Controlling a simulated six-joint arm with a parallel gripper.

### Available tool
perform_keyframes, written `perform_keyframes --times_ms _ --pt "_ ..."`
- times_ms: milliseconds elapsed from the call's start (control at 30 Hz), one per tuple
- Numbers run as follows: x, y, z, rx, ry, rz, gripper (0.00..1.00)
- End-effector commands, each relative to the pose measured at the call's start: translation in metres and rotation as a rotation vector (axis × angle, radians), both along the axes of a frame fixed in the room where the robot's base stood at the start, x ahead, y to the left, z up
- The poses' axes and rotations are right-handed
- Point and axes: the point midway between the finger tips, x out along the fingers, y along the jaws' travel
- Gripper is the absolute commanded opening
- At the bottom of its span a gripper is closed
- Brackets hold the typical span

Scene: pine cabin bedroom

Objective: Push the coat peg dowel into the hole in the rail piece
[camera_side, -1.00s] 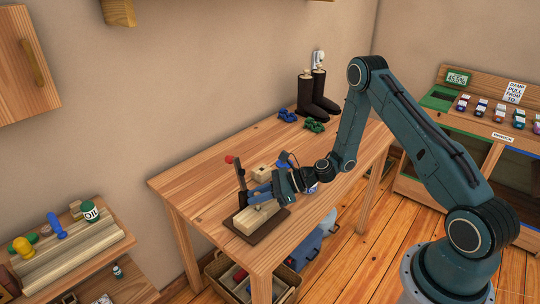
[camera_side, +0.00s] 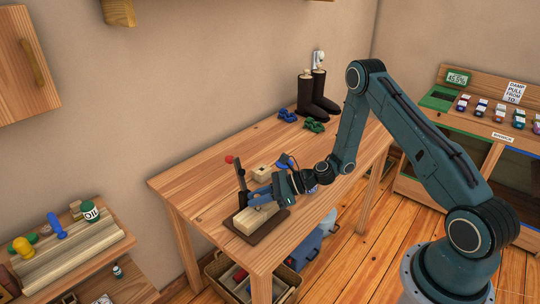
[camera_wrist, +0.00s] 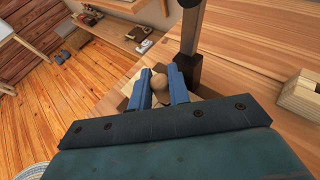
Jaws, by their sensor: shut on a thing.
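The rail piece (camera_side: 248,220) is a pale wooden block lying on a dark brown base board on the workbench. In the wrist view my gripper (camera_wrist: 157,88) is shut on the coat peg dowel (camera_wrist: 158,80), whose round, light-brown end shows between the fingers. The dowel's lower end and the hole are hidden, so I cannot tell whether the dowel is in the hole.
A dark post with a red knob (camera_side: 229,159) stands close beside my fingers; the post (camera_wrist: 190,45) also shows in the wrist view. A small pale block (camera_side: 262,173) lies behind. Black boots (camera_side: 316,94) stand at the bench's far end. The bench middle is clear.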

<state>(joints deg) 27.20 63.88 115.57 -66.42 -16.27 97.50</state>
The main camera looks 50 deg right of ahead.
Motion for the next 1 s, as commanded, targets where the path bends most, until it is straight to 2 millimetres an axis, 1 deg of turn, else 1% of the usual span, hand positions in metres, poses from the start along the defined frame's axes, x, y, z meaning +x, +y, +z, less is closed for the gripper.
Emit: perform_keyframes --times_ms 700,733,833,1000 --pt "0.000 0.000 -0.013 0.000 0.000 0.000 0.00" --pt "0.000 0.000 -0.013 0.000 0.000 0.000 0.24" --pt "0.000 0.000 -0.013 0.000 0.000 0.000 0.44" --pt "0.000 0.000 -0.012 -0.001 -0.001 -0.002 0.44"
